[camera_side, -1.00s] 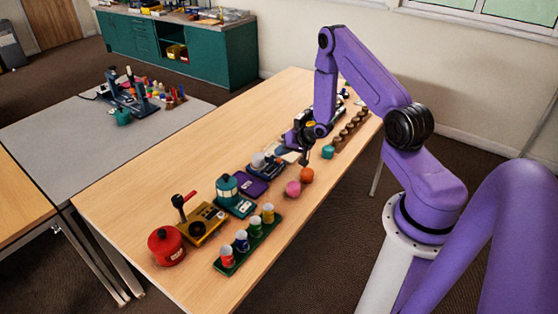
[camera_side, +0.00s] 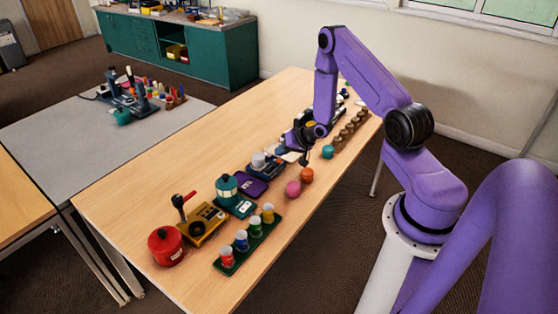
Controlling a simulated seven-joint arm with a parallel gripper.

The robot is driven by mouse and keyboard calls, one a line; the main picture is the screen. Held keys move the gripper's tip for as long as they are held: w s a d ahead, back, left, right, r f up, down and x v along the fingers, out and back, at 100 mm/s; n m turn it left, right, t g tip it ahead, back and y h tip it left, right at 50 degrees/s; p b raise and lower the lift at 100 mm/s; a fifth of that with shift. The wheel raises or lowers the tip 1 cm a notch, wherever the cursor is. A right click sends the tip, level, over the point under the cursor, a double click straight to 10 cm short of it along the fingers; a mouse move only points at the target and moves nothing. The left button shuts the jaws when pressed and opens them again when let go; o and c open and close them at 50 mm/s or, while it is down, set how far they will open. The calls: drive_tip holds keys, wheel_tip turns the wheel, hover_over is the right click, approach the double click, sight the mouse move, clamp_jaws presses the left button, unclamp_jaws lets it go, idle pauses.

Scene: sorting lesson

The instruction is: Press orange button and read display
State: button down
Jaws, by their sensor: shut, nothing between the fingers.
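A small round orange thing (camera_side: 307,175) sits on the wooden table near its right edge; at this size I cannot tell whether it is the button. My gripper (camera_side: 304,158) is shut and empty, pointing down just above and behind the orange thing in the picture. I cannot tell whether they touch. A pink round thing (camera_side: 293,189) lies just in front of it, and a teal one (camera_side: 328,152) stands behind it to the right. No readable display shows; part of the table behind my gripper is hidden.
Left of my gripper are a dark device (camera_side: 266,168), a purple block (camera_side: 251,185) and a teal canister (camera_side: 227,188). Nearer stand a yellow box (camera_side: 204,223), a red pot (camera_side: 166,246) and a green rack (camera_side: 254,240) of coloured jars. The table's left side is clear.

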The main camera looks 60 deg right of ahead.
sight(282, 161)
drive_tip(key=shift+f, duration=0.2)
drive_tip(key=shift+f, duration=0.25)
drive_tip(key=shift+f, duration=0.45)
idle(1.1)
drive_tip(key=shift+r, duration=0.9)
drive_tip(key=shift+r, duration=2.5)
